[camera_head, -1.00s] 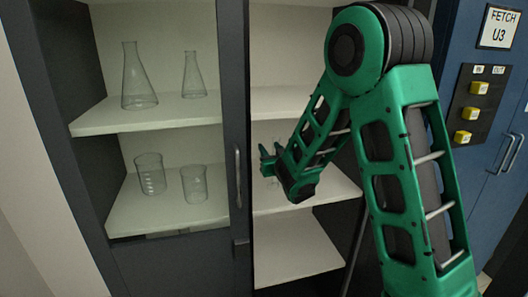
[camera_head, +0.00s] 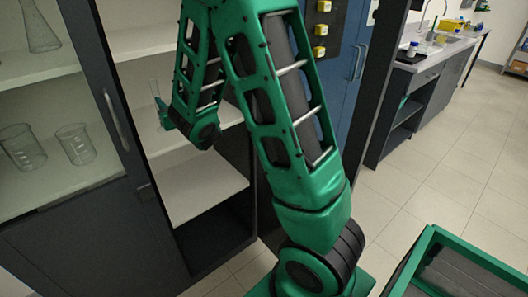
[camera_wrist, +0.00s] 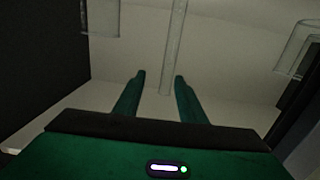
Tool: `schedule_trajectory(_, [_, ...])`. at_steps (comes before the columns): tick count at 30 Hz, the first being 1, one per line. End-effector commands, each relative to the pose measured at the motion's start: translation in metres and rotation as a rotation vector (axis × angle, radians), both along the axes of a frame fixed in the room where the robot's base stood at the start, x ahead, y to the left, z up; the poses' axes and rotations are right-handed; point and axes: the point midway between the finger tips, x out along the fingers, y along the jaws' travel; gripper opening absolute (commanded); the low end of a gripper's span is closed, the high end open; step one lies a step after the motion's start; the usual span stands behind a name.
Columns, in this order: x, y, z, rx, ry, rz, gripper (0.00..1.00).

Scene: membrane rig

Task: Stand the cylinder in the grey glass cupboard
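The grey cupboard (camera_head: 92,75) has white shelves; its right-hand side is open. My gripper (camera_head: 162,114) is inside that side, at the middle shelf. In the wrist view my gripper (camera_wrist: 160,77) has its two green fingers apart. The clear, narrow cylinder (camera_wrist: 174,45) appears upright in the gap between them, with space visible on both sides; its upper end is out of that view. Its top part also shows faintly in the head view (camera_head: 155,88), above the fingers. I cannot tell whether its foot rests on the shelf.
In the wrist view, other glassware stands at left (camera_wrist: 101,18) and right (camera_wrist: 296,48). Two beakers (camera_head: 22,147) (camera_head: 76,144) and a flask (camera_head: 39,27) stand behind the left door. A green-rimmed tray (camera_head: 432,240) is at lower right. The floor at right is clear.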

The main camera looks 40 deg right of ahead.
Motion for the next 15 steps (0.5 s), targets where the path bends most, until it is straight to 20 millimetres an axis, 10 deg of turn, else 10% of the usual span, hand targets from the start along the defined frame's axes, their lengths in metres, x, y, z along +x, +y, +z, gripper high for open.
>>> schedule_trajectory(8, [-0.054,-0.092,-0.013,0.047,0.278,-0.252,0.37])
schedule_trajectory(15, [-0.150,-0.147,-0.039,0.147,0.612,-0.423,0.37])
